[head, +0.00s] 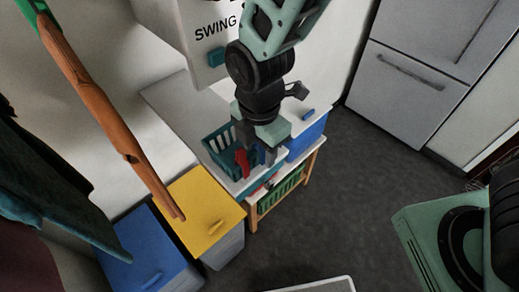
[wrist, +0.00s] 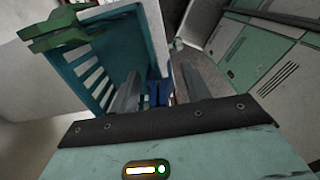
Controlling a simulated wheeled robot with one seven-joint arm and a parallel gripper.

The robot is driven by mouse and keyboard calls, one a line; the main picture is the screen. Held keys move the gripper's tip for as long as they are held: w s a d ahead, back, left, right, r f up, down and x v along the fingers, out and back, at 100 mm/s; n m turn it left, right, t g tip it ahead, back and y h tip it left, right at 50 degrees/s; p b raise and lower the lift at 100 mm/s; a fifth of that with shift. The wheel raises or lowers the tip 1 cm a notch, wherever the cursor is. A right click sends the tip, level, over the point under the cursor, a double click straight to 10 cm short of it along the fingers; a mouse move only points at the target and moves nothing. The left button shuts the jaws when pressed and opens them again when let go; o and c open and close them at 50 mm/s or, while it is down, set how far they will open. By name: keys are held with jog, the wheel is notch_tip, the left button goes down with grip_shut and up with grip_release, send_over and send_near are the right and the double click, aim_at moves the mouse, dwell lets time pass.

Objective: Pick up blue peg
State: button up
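A blue peg (wrist: 158,92) shows between the two fingers of my gripper (wrist: 158,88) in the wrist view, with gaps on both sides. In the head view my gripper (head: 258,148) points down at the front right of the teal basket, and a small blue part (head: 262,156) shows between its fingers. The fingers are apart and do not seem to press on the peg. The peg's lower part is hidden.
A teal basket (head: 218,143) stands left of my gripper, with a red peg (head: 242,162) near its front. A green peg (wrist: 60,32) is at the basket's rim. Yellow (head: 203,212) and blue (head: 150,255) lidded bins stand in front.

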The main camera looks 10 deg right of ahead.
jog(key=c, duration=0.8)
notch_tip(320, 180, up, 10)
jog(key=shift+r+b, duration=0.1)
jog(key=shift+b, duration=0.9)
